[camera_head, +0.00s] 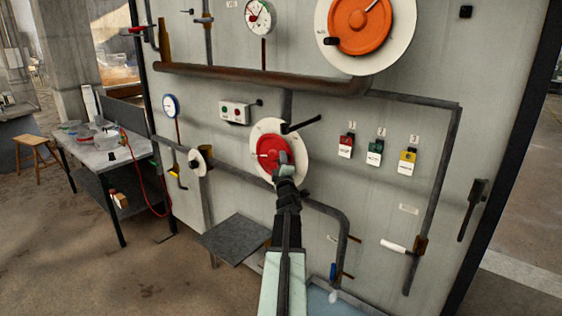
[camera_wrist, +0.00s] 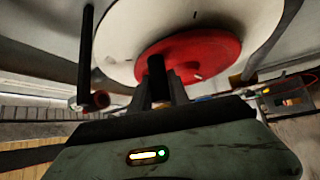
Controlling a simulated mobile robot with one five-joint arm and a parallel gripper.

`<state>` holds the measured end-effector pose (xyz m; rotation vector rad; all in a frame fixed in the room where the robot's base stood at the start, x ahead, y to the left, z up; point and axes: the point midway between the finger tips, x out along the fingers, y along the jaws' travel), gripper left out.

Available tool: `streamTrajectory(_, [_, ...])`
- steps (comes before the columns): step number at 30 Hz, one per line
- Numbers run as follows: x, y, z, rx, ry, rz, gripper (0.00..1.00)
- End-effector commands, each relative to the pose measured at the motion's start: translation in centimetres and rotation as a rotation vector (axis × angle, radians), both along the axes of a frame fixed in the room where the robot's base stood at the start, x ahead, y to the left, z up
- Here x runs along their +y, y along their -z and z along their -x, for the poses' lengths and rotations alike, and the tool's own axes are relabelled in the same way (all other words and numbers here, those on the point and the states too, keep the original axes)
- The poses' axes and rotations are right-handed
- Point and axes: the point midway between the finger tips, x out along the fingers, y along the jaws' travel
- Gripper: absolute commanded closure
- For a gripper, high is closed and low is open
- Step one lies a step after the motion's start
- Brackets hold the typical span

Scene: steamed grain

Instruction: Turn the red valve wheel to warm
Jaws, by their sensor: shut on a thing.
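The red valve wheel (camera_head: 268,150) sits on a round white dial plate (camera_head: 294,141) in the middle of the grey panel. A thin pale mark shows at the wheel's left side. My gripper (camera_head: 284,161) reaches up from below to the wheel's lower right part and hides some of it. In the wrist view the red wheel (camera_wrist: 200,52) fills the upper middle, with the white plate (camera_wrist: 125,40) behind it. My gripper (camera_wrist: 160,85) is shut on a dark upright grip of the wheel. The dial's lettering is too small to read.
A black bar (camera_head: 303,124) juts out by the plate's upper right edge. An orange wheel (camera_head: 350,28) is above. Red, green and yellow tagged locks (camera_head: 375,152) hang to the right. Pipes (camera_head: 340,225) run below, near a grey shelf (camera_head: 233,240). A cluttered table (camera_head: 90,157) stands left.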

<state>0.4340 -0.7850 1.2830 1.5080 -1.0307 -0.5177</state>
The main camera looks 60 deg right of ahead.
Motion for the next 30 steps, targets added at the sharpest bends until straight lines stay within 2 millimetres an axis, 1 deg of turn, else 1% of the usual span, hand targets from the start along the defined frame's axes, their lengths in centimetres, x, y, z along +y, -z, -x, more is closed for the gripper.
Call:
streamTrajectory(1, [-0.3,0.0,0.5,-0.001,0.008,-0.002,1.0])
streamTrajectory(6, [-0.3,0.0,0.5,-0.001,0.008,-0.002,1.0])
streamTrajectory(7, [-0.3,0.0,0.5,-0.001,0.008,-0.002,0.7])
streamTrajectory(8, [-0.3,0.0,0.5,-0.001,0.008,-0.002,0.62])
streamTrajectory(9, [-0.3,0.0,0.5,-0.001,0.008,-0.002,0.57])
streamTrajectory(17, [-0.2,0.0,0.3,0.0,0.004,-0.001,0.57])
streamTrajectory(20, [0.2,0.1,0.4,0.0,0.004,-0.001,0.57])
streamTrajectory(23, [1.1,0.4,1.0,0.0,0.004,-0.001,0.57])
streamTrajectory(30, [5.1,1.6,3.4,0.0,0.005,-0.001,0.57])
